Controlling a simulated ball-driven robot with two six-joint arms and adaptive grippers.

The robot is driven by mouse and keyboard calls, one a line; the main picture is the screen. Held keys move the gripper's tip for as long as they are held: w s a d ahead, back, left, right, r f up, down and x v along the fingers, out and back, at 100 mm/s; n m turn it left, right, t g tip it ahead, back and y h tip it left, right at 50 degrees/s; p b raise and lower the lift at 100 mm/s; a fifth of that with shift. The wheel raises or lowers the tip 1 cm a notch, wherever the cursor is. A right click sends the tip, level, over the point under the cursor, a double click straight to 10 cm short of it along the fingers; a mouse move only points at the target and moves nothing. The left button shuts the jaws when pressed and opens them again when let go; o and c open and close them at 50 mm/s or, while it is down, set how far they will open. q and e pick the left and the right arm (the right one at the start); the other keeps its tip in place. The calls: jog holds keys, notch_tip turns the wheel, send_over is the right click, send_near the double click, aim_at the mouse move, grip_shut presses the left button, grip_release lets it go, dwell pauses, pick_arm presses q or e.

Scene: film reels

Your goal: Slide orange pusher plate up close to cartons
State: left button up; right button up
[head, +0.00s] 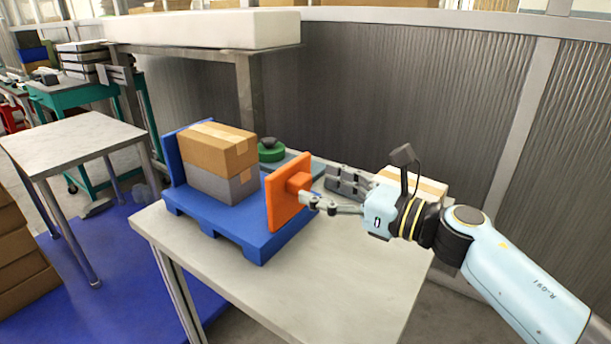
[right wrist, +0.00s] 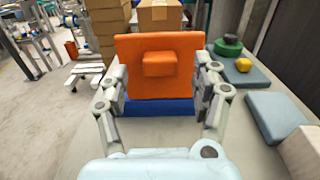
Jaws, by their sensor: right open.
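The orange pusher plate (head: 284,196) stands upright on the right part of the blue pallet (head: 256,249), with a block-shaped handle facing right. A brown carton (head: 214,150) lies on a grey carton (head: 224,186) at the pallet's left, against its blue back wall. A gap of bare pallet lies between the plate and the cartons. My right gripper (head: 307,199) is at the plate's handle. In the right wrist view, the plate (right wrist: 160,82) is ahead, and my open right gripper (right wrist: 162,92) has one finger on each side of the handle, apart from it. My left gripper is not in view.
The pallet stands on a light table (head: 345,275). Behind it are a green round object (head: 271,152), a dark grey rack (head: 347,183) and a pale box (head: 420,184). The table's front right is clear. Another table (head: 75,143) stands at left.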

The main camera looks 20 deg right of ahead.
aim_at(307, 181)
jog(key=x, duration=0.4)
grip_shut()
dwell(0.4)
